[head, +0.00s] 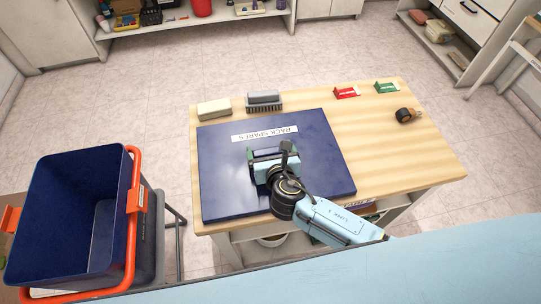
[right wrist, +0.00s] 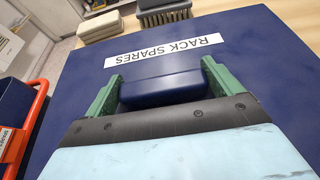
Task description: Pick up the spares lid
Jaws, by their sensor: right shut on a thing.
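The spares lid (head: 230,190) is a flat dark blue square panel with a white "RACK SPARES" label, lying on the left part of the wooden table. It fills much of the right wrist view (right wrist: 240,60). My right gripper (head: 268,154) is over the lid's middle. In the right wrist view its green fingers (right wrist: 160,85) stand at either end of a raised blue handle (right wrist: 158,88), shut on it. What lies under the lid is hidden. My left gripper is not in view.
A blue bin (head: 70,215) with an orange frame stands left of the table. A beige block (head: 214,109) and a grey brush (head: 264,101) lie behind the lid. Red (head: 346,92) and green (head: 386,87) items and a dark round tool (head: 405,115) lie right. The table's right part is mostly clear.

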